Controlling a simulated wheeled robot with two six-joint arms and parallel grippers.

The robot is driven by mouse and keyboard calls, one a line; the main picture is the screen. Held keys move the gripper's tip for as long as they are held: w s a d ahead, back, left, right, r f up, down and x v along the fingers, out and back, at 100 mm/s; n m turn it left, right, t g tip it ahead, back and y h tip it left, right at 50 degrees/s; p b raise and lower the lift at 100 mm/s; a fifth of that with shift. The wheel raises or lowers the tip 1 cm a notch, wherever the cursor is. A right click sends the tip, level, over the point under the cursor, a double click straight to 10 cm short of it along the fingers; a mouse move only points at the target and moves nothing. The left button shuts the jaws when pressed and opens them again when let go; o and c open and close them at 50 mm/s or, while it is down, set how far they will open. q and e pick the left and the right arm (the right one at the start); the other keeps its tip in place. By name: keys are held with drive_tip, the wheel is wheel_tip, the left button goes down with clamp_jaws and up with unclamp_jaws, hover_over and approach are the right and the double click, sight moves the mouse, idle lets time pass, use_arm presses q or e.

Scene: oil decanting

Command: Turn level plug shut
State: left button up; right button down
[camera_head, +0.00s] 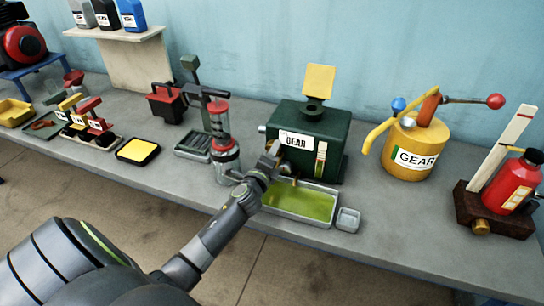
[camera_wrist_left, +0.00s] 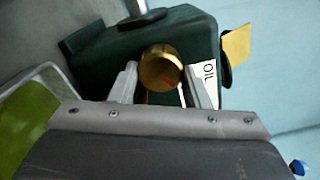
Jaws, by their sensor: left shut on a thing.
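The dark green gear box (camera_head: 312,127) stands on the bench with a white GEAR label and a yellow flap raised on top. My left gripper (camera_head: 275,158) is at the lower front left of the box. The plug is against the dark green box (camera_wrist_left: 190,40). In the head view my gripper hides the plug. My right gripper is not in view.
A grey tray (camera_head: 330,221) with yellow-green liquid lies below the box, with a small grey dish (camera_head: 348,219) beside it. A red-topped pump (camera_head: 221,135) stands left, a yellow GEAR can (camera_head: 415,150) right. A red bottle (camera_head: 508,185) stands at far right.

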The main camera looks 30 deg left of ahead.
use_arm(q)
drive_tip(key=n+b, duration=0.2)
drive_tip(key=n, duration=0.3)
drive_tip(key=shift+n, duration=0.3)
drive_tip(key=n+b, duration=0.2)
drive_tip(key=n, duration=0.3)
drive_tip(key=shift+r+b, duration=0.1)
drive_tip(key=shift+b, duration=0.3)
drive_tip(key=o, duration=1)
drive_tip(key=shift+r, duration=0.1)
drive_tip(key=b+v, duration=0.1)
drive_tip(key=v, duration=1.6)
drive_tip(key=shift+s+b, duration=0.25)
drive_tip(key=shift+b, duration=0.1)
drive_tip(key=shift+a, duration=0.1)
